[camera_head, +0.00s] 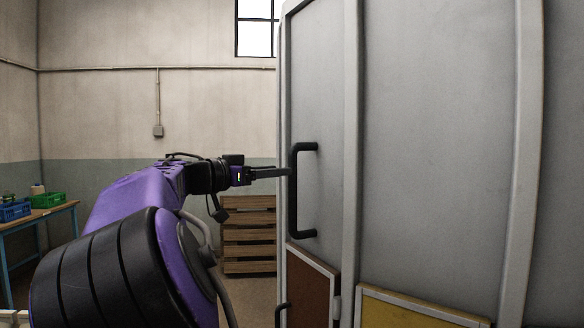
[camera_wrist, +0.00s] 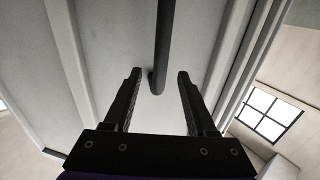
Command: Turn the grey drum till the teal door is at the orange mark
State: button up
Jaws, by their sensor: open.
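The grey drum (camera_head: 430,130) fills the right of the head view, with upright pale ribs between its panels. A black bar handle (camera_head: 293,208) stands out from one panel. My gripper (camera_head: 284,172) reaches level to this handle from the left. In the wrist view the two fingers (camera_wrist: 159,76) are apart, with the handle bar (camera_wrist: 163,35) between them and a gap on each side. The drum wall (camera_wrist: 110,35) lies behind it. Low on the drum are a brown door (camera_head: 312,285) and a yellow door (camera_head: 405,310). I see neither the teal door nor the orange mark.
A stack of wooden pallets (camera_head: 248,235) stands by the back wall, behind my arm. A blue-framed table (camera_head: 35,215) at the far left carries a blue crate (camera_head: 14,211) and a green crate (camera_head: 47,200). A small black handle (camera_head: 281,312) sits by the brown door.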

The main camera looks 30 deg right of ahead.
jog(key=d, duration=0.4)
jog(key=w+d, duration=0.1)
jog(key=d, duration=0.1)
jog(key=shift+p, duration=0.4)
grip_shut()
dwell(0.9)
